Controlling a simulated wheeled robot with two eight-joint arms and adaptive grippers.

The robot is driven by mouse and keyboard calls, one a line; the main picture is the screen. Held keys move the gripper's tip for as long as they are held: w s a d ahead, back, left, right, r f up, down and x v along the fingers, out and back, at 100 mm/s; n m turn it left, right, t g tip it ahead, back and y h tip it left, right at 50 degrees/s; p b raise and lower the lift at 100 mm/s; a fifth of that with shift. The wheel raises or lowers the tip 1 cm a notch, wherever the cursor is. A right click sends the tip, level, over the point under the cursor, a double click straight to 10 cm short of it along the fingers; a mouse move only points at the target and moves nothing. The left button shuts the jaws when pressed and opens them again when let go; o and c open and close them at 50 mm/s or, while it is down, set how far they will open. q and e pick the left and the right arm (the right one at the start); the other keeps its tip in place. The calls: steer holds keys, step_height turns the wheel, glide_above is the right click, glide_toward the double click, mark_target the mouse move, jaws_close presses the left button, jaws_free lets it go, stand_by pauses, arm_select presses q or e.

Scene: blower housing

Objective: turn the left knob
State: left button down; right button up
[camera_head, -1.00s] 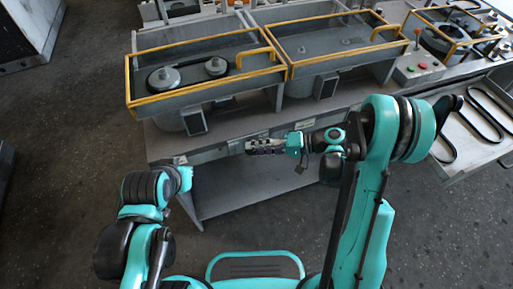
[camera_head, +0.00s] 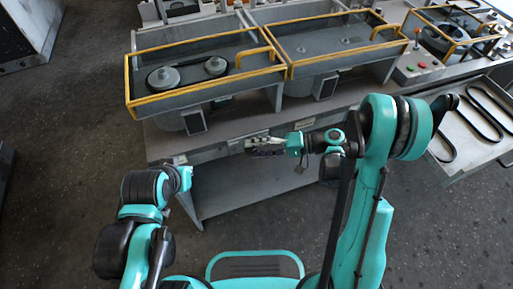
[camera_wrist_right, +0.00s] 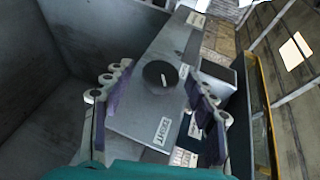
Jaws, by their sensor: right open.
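In the right wrist view, a round black knob (camera_wrist_right: 160,74) with a white pointer mark sits on a grey panel (camera_wrist_right: 135,115) with small labels whose text I cannot read surely. My right gripper (camera_wrist_right: 157,92) is open, its two fingers on either side of the knob, apart from it. In the head view the right gripper (camera_head: 254,146) is at the front edge of the workbench; the knob is hidden there. My left gripper (camera_head: 184,179) is near the bench's left front corner, small and partly hidden by its own arm.
The grey workbench (camera_head: 222,128) carries yellow-railed housings (camera_head: 202,76) with pulleys and a belt. A button box (camera_head: 418,68) stands to the right. A tray (camera_head: 470,125) with black belts is at the right.

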steer(key=v, duration=1.2)
step_height(320, 180, up, 3)
steer(key=s+a+m+t+h, duration=0.2)
steer(key=s+a+h, duration=0.1)
steer(key=h, duration=0.4)
steer(key=s+d+r+n+t+h, duration=0.1)
steer(key=s+d+r+t+h, duration=0.2)
steer(key=s+d+h, duration=0.4)
steer(key=shift+s+d+n+t+h, duration=0.25)
steer(key=shift+s+n+t+h, duration=0.15)
steer(key=shift+s+h, duration=0.3)
stand_by(0.9)
